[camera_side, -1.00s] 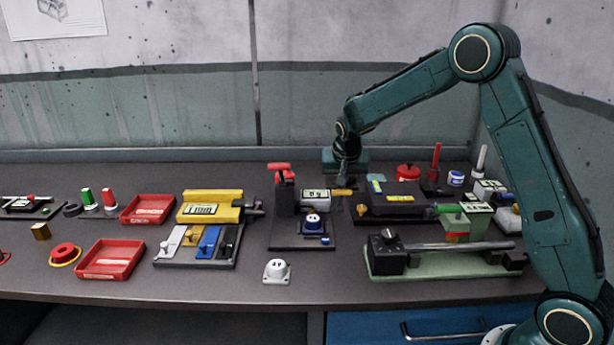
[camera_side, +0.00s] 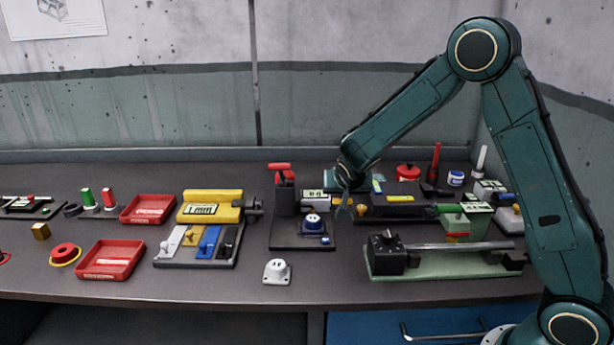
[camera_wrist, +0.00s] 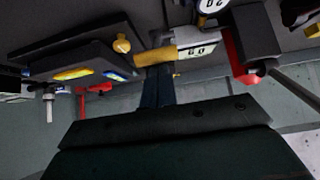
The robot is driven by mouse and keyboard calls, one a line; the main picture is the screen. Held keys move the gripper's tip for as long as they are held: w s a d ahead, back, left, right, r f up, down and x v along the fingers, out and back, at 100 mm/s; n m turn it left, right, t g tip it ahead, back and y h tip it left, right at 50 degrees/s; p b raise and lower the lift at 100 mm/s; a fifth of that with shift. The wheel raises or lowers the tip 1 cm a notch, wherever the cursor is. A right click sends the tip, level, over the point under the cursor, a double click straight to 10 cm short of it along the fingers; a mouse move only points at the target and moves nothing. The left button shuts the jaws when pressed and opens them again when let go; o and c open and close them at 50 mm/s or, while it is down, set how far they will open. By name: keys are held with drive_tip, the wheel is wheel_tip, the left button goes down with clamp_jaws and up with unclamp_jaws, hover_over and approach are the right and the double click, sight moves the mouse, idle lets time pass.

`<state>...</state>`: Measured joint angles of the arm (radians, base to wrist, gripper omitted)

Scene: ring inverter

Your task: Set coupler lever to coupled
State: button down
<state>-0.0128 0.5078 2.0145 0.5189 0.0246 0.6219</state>
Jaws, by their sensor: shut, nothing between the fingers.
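No label for the coupler lever is readable, so I cannot be sure which part it is. A yellow bar (camera_wrist: 155,56) beside a small white display (camera_wrist: 197,48) may be it. In the side view my gripper (camera_side: 342,210) is shut at the right of that display (camera_side: 313,194) and hides most of the bar. In the wrist view my dark gripper (camera_wrist: 156,74) reaches up close to the bar. I cannot tell whether they touch. A red-handled lever (camera_side: 280,168) stands upright on a black block to the left.
A brass knob (camera_wrist: 122,45) sits close beside the yellow bar. A black unit (camera_side: 395,213) stands right of my gripper, and a green-based rod fixture (camera_side: 440,262) stands in front of it.

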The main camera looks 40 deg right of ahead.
drive_tip(key=shift+s+a+f+t+h, duration=0.55)
drive_tip(key=shift+f, duration=0.25)
drive_tip(key=shift+s+a+f+t+h, duration=0.55)
drive_tip(key=shift+f, duration=0.2)
drive_tip(key=shift+s+a+f, duration=0.2)
drive_tip(key=shift+f, duration=0.3)
drive_tip(key=shift+s+a+f, duration=0.15)
drive_tip(key=shift+s+f, duration=0.05)
drive_tip(key=shift+f, duration=0.25)
drive_tip(key=shift+f, duration=0.1)
drive_tip(key=shift+r, duration=0.9)
drive_tip(key=f+v, duration=0.1)
drive_tip(key=v, duration=1)
drive_tip(key=shift+s+a, duration=0.15)
drive_tip(key=shift+a, duration=0.1)
